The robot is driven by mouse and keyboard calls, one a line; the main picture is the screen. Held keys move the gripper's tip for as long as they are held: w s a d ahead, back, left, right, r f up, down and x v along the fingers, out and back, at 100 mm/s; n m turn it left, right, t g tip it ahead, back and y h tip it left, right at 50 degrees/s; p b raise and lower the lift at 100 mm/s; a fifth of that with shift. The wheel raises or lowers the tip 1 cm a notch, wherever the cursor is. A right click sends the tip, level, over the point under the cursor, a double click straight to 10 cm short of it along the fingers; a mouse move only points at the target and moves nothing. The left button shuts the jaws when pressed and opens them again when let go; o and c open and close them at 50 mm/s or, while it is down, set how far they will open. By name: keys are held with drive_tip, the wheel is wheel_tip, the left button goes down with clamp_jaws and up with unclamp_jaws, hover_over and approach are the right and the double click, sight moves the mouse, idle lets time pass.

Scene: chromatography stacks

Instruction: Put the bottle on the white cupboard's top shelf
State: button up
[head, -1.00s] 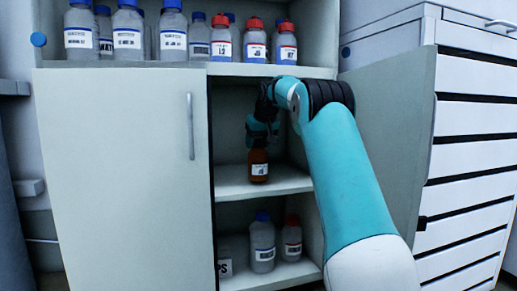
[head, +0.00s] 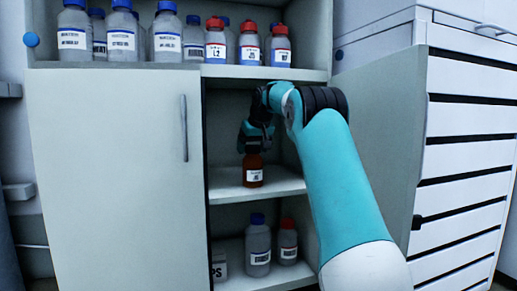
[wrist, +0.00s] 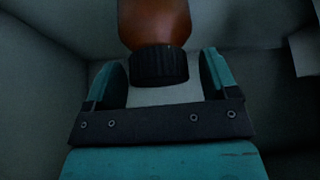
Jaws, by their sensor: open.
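The amber bottle (head: 252,171) with a white label and dark cap stands upright on the middle shelf (head: 232,187) of the white cupboard (head: 110,160). My gripper (head: 255,146) is inside the open cupboard, just above the bottle. In the wrist view the bottle (wrist: 154,22) shows with its black cap (wrist: 159,66) towards the gap between the two teal fingers of the gripper (wrist: 160,78). The fingers are apart, with space on both sides of the cap. The top shelf of this lower compartment is the ledge (head: 265,73) carrying other bottles.
Several blue-capped bottles (head: 122,36) and red-capped bottles (head: 249,47) fill much of the upper ledge. A blue-capped bottle (head: 258,250) and a red-capped one (head: 288,244) stand on the bottom shelf. The left door (head: 110,170) is shut; the right door (head: 385,130) stands open beside a drawer unit (head: 465,150).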

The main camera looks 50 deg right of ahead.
drive_tip(key=shift+p+v, duration=0.9)
drive_tip(key=shift+v, duration=0.05)
drive_tip(key=s+a+p, duration=0.2)
drive_tip(key=s+a, duration=0.2)
drive_tip(key=s, duration=0.7)
drive_tip(key=s+a+f+n+g+y, duration=0.1)
drive_tip(key=a+f+n+y, duration=0.15)
drive_tip(key=a, duration=1.15)
drive_tip(key=a+f+n+y, duration=0.2)
drive_tip(key=a+n, duration=0.1)
drive_tip(key=a, duration=1)
drive_tip(key=s+a+f+n+g+y, duration=0.1)
drive_tip(key=s+a+f+n+g, duration=0.1)
drive_tip(key=s+a, duration=0.7)
drive_tip(key=s+a+f+n+g+y, duration=0.1)
drive_tip(key=s+a+f+n, duration=0.3)
drive_tip(key=s+a, duration=0.5)
drive_tip(key=s+g, duration=0.1)
drive_tip(key=s, duration=0.1)
drive_tip(key=shift+s+a+f+g, duration=0.3)
drive_tip(key=shift+s+f, duration=0.05)
drive_tip(key=shift+s, duration=0.05)
